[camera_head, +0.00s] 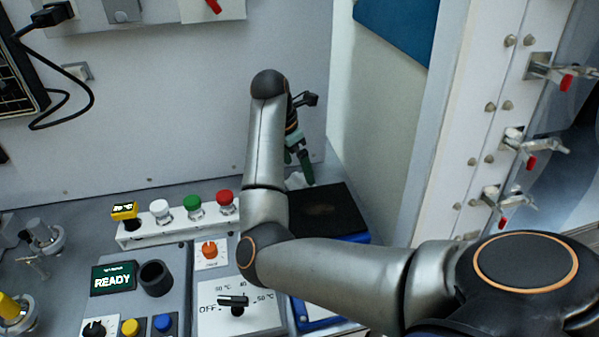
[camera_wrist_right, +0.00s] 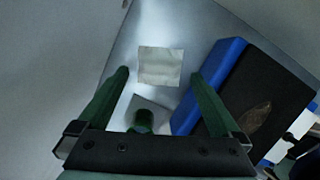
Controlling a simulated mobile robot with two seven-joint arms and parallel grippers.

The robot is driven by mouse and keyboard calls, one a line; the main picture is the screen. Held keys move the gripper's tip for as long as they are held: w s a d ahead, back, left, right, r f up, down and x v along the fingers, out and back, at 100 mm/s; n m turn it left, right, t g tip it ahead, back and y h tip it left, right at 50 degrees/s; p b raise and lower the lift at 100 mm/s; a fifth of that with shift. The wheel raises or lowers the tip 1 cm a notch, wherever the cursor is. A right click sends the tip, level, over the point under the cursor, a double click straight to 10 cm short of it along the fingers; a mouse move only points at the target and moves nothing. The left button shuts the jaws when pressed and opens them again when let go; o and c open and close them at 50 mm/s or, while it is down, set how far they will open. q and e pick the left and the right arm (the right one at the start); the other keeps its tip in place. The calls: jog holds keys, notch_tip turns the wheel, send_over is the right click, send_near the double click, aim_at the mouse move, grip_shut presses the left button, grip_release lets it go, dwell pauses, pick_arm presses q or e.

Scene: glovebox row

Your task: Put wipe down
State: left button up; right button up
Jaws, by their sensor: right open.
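The wipe (camera_wrist_right: 160,66) is a pale, roughly square sheet lying flat on the grey surface in the right wrist view. A small white part of it shows beside my gripper in the head view (camera_head: 296,181). My right gripper (camera_head: 302,166) points down at the back of the bench, near the corner of the walls. Its green fingers (camera_wrist_right: 159,76) are open, with the wipe seen between and beyond their tips. I see nothing held in them. Whether the tips touch the wipe or surface, I cannot tell. My left gripper is not in view.
A black-topped block with blue sides (camera_head: 330,212) lies right of the wipe, close to the right finger. A row of buttons (camera_head: 195,207) and a panel with a READY display (camera_head: 113,280) stand left of my arm. A latched door (camera_head: 500,120) is at right.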

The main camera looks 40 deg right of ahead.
jog(key=v, duration=0.9)
jog(key=shift+b, duration=0.35)
